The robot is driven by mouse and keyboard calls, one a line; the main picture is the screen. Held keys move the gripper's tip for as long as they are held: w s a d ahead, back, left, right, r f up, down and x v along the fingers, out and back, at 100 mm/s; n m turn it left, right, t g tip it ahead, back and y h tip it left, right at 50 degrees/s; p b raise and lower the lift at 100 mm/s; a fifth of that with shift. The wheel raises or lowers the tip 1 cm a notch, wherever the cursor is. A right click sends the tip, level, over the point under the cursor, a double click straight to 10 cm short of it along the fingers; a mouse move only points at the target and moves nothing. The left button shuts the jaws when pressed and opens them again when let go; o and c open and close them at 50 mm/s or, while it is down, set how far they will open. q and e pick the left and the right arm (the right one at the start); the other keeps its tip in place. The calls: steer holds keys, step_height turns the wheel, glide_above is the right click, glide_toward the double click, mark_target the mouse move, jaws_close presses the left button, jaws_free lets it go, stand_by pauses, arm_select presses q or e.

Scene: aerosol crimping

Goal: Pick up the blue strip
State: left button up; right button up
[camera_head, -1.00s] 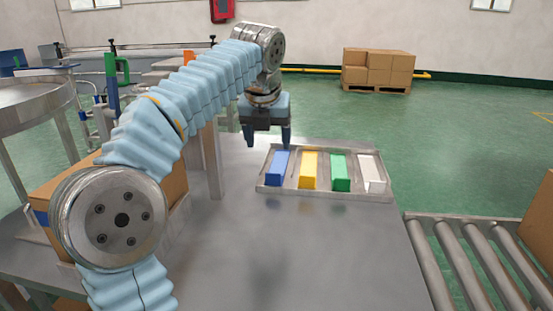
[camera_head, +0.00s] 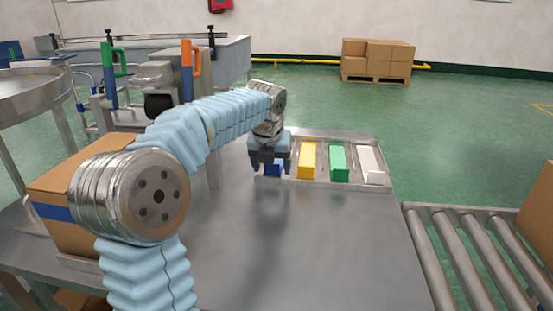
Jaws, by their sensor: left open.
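The blue strip (camera_head: 272,170) lies in the leftmost slot of a grey metal tray (camera_head: 325,184) on the table. My left gripper (camera_head: 270,172) is open and right over the blue strip, with a finger on each side of it. The gripper and wrist hide the strip's far part, and I cannot tell whether the fingers touch it. My right gripper is not in view.
The yellow (camera_head: 308,160), green (camera_head: 339,163) and white (camera_head: 371,165) strips lie in the tray's other slots, right of the blue one. A roller conveyor (camera_head: 460,255) stands at right. A cardboard box (camera_head: 70,205) is at left. The table's front (camera_head: 310,260) is clear.

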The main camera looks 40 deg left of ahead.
arm_select(q)
steer(key=c, duration=1)
steer(key=shift+o, duration=0.2)
steer(key=shift+r, duration=0.1)
